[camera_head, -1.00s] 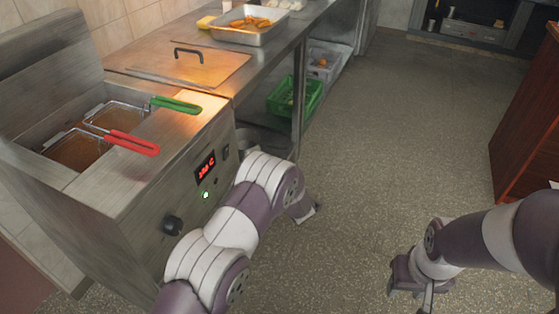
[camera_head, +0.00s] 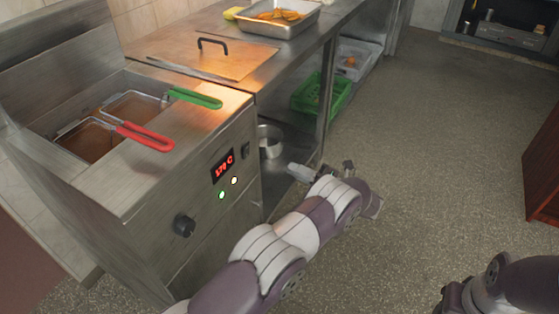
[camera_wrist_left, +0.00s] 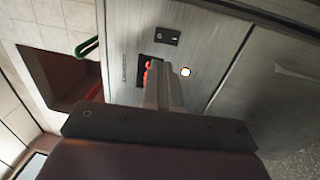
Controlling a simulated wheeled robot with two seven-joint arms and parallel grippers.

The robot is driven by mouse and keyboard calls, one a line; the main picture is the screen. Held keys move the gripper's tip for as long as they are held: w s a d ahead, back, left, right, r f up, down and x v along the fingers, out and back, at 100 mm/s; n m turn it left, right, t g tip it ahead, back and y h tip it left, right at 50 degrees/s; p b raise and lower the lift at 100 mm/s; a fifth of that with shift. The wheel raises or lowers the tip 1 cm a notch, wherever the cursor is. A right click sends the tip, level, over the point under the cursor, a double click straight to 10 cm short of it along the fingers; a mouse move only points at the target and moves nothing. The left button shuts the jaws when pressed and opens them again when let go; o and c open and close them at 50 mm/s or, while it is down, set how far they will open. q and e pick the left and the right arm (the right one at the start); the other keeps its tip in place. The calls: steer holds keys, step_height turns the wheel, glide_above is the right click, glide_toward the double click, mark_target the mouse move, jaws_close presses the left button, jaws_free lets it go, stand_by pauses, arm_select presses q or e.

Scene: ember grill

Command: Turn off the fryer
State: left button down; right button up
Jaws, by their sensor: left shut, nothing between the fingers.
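The steel fryer (camera_head: 150,220) stands at the left. Its front panel has a lit red display (camera_head: 223,166) that seems to read 170 C, a black switch (camera_head: 245,150), a green light (camera_head: 222,195), a white light (camera_head: 234,181) and a black knob (camera_head: 184,225). My left gripper (camera_head: 292,169) is shut and empty, right of the panel, fingers pointing toward it. In the left wrist view its fingers (camera_wrist_left: 160,90) partly cover the display (camera_wrist_left: 150,70). The switch (camera_wrist_left: 168,36) and white light (camera_wrist_left: 185,72) are clear there. Contact cannot be told. My right gripper's fingers are out of view.
Baskets with red (camera_head: 146,137) and green (camera_head: 196,98) handles sit in the fryer. A steel counter (camera_head: 270,60) with a tray (camera_head: 290,25) adjoins it. A pot (camera_head: 270,148) and green crate (camera_head: 322,95) are below.

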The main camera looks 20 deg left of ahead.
mark_target(248, 147)
arm_select(q)
steer(key=a, duration=0.4)
steer(key=a+r, duration=0.1)
steer(key=a, duration=0.3)
steer(key=w+a, duration=0.1)
steer(key=a, duration=0.3)
steer(key=shift+a+r+p, duration=0.25)
steer(key=shift+a+p, duration=0.05)
steer(key=shift+p, duration=0.05)
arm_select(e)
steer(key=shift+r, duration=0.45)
